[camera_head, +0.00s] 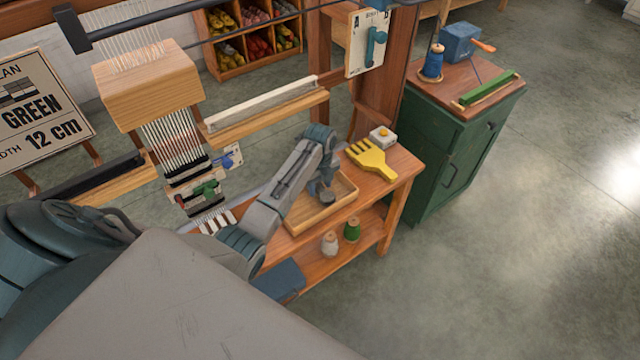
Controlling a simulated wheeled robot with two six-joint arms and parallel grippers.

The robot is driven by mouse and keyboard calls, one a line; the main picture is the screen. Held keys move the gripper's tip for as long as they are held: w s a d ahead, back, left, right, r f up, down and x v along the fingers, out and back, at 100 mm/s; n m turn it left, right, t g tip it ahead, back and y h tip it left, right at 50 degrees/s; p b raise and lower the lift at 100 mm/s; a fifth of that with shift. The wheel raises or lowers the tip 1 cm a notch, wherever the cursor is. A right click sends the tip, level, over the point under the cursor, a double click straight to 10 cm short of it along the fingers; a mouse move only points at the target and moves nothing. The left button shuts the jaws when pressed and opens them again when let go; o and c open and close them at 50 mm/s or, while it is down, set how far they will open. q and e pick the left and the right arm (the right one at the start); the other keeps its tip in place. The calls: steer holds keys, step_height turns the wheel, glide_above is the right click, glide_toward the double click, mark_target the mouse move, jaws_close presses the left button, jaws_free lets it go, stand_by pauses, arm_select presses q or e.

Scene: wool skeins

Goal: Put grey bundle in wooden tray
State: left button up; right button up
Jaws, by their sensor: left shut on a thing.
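The wooden tray (322,214) is a shallow, light-wood tray on the upper top of the wooden bench. My left arm reaches in from the left, and my left gripper (325,189) points down over the tray. It is shut on a small grey thing, which looks like the grey bundle (328,197), though the arm hides most of it. I cannot tell whether the bundle touches the tray floor. The visible part of the tray is otherwise bare. My right gripper is not in view.
A yellow comb (370,158) and a small white box (382,137) lie right of the tray. A pale spool (329,244) and a green spool (351,230) stand on the lower shelf. The loom (150,85) stands left. A green cabinet (450,150) stands right.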

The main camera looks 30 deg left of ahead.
mark_target(320, 187)
arm_select(q)
steer(key=shift+f, duration=0.15)
steer(key=o, duration=1)
steer(key=shift+c, duration=0.2)
step_height(320, 187, up, 12)
steer(key=b, duration=0.2)
